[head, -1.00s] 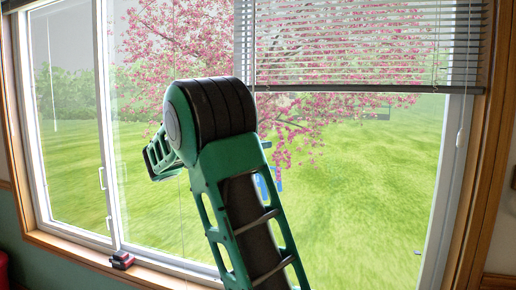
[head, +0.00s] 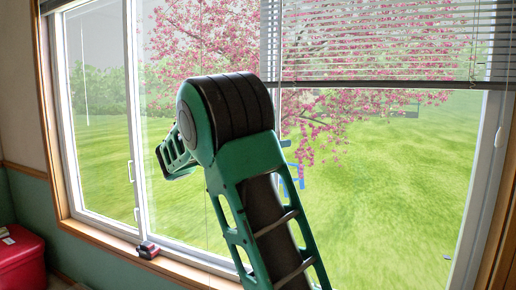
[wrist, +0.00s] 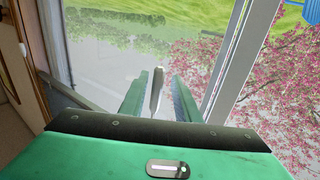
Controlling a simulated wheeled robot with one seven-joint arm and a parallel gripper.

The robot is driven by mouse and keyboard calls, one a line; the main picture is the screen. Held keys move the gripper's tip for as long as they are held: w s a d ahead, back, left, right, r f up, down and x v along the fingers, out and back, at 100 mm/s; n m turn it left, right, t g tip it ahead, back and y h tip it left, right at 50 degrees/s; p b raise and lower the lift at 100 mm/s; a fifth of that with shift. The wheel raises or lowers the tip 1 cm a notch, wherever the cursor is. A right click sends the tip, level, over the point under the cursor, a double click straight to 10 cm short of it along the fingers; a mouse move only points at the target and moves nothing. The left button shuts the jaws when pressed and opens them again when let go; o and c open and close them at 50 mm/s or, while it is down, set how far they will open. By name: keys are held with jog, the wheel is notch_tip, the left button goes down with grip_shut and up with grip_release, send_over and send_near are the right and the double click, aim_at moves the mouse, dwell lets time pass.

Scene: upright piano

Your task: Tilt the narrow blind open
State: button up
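The narrow blind (head: 58,4) shows only as a dark strip at the top left of the head view, above the narrow left pane. A thin pale wand (head: 84,75) hangs down in front of that pane. In the wrist view my gripper (wrist: 166,80) has its two green fingers apart. A slim grey-white piece (wrist: 156,92) stands between them, nearer the left finger; I cannot tell if it touches, or if it is the wand's end. In the head view my own arm hides the fingers.
A wide blind (head: 385,45) hangs lowered over the right pane, with its own wand (head: 499,135) at the far right. A small dark red object (head: 148,250) sits on the wooden sill (head: 190,272). A red box (head: 20,262) stands at lower left. Window frames stand close to my arm.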

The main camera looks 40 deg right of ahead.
jog(key=w+a, duration=0.1)
jog(key=a, duration=0.6)
jog(key=shift+w, duration=0.1)
dwell(0.6)
jog(key=s+d+f+n+y, duration=0.2)
jog(key=s+f+y, duration=0.15)
jog(key=f, duration=0.35)
jog(key=s+d+f+n+t+y, duration=0.1)
jog(key=s+f+y, duration=0.25)
jog(key=f, duration=0.35)
jog(key=s+d+f+n+y, duration=0.2)
jog(key=s+f, duration=0.2)
jog(key=f, duration=0.3)
jog(key=s+a+f+n+y, duration=0.4)
jog(key=s+a, duration=0.4)
jog(key=a, duration=0.3)
jog(key=s+a+f+n+t+y, duration=0.1)
jog(key=s+a+f+n+y, duration=0.3)
jog(key=s+a, duration=0.4)
jog(key=a+f+y, duration=0.1)
jog(key=a, duration=0.1)
jog(key=shift+s+a+f, duration=0.25)
jog(key=shift+s+a, duration=0.05)
jog(key=shift+a, duration=0.05)
